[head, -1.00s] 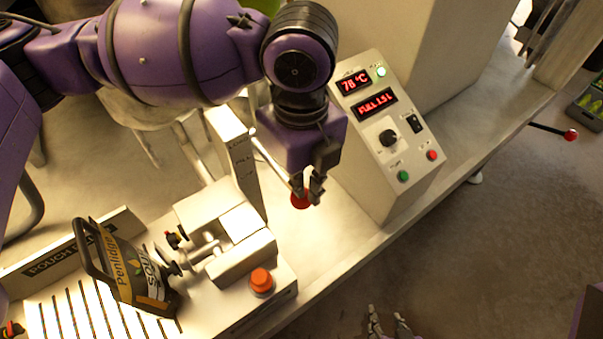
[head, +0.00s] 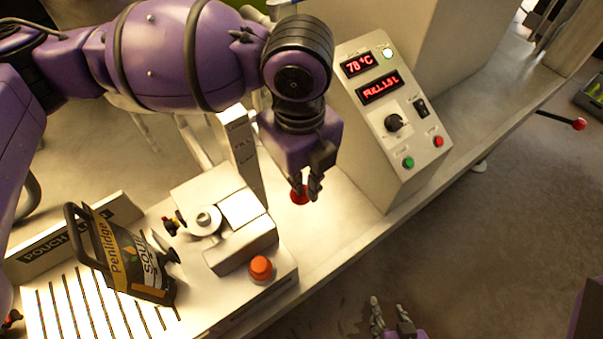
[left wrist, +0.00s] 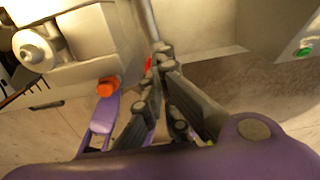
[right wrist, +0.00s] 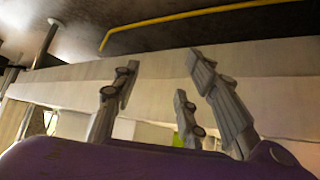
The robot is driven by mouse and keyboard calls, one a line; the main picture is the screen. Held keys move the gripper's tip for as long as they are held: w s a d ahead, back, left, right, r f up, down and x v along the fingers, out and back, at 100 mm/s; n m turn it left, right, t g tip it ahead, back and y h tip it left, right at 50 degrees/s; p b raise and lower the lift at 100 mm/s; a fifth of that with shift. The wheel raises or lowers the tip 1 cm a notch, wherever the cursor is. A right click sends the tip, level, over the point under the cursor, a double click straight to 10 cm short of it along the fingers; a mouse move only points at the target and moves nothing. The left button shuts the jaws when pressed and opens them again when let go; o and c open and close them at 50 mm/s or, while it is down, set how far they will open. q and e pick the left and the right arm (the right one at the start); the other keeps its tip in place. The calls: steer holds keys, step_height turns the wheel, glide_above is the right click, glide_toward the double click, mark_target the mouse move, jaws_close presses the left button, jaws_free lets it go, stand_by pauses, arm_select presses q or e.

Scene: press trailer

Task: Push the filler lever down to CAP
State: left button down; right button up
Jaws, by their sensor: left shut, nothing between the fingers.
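The filler lever's red knob (head: 299,197) shows beside and below my left gripper (head: 307,189), at the right of the labelled white post (head: 243,155). The lever's rod is mostly hidden behind the gripper and arm. My left gripper's fingers are shut and point down close to the knob; contact is unclear. In the left wrist view, red shows just behind the fingertips (left wrist: 160,55). The filler's round nozzle (head: 205,221) stands apart from the brown pouch (head: 135,255). My right gripper (head: 390,308) is low at the bottom; its fingers (right wrist: 158,75) are spread and empty.
The control box (head: 400,120) with red displays stands right of the left gripper. An orange button (head: 261,268) sits on the filler base in front. The slatted pouch tray (head: 80,300) is at the left. Open floor lies beyond the bench's front edge.

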arm_select(q)
steer(key=shift+w+f, duration=0.1)
steer(key=shift+f, duration=0.25)
steer(key=shift+a, duration=0.1)
arm_select(e)
steer(key=shift+w, duration=0.1)
arm_select(q)
steer(key=shift+r, duration=0.4)
step_height(320, 180, up, 9)
steer(key=p, duration=0.6)
arm_select(e)
step_height(320, 180, up, 6)
steer(key=w+a, duration=0.2)
steer(key=shift+w+f+t+y, duration=0.25)
steer(key=shift+t+y, duration=0.05)
steer(key=shift+w+d+r, duration=0.1)
steer(key=shift+w+r, duration=0.05)
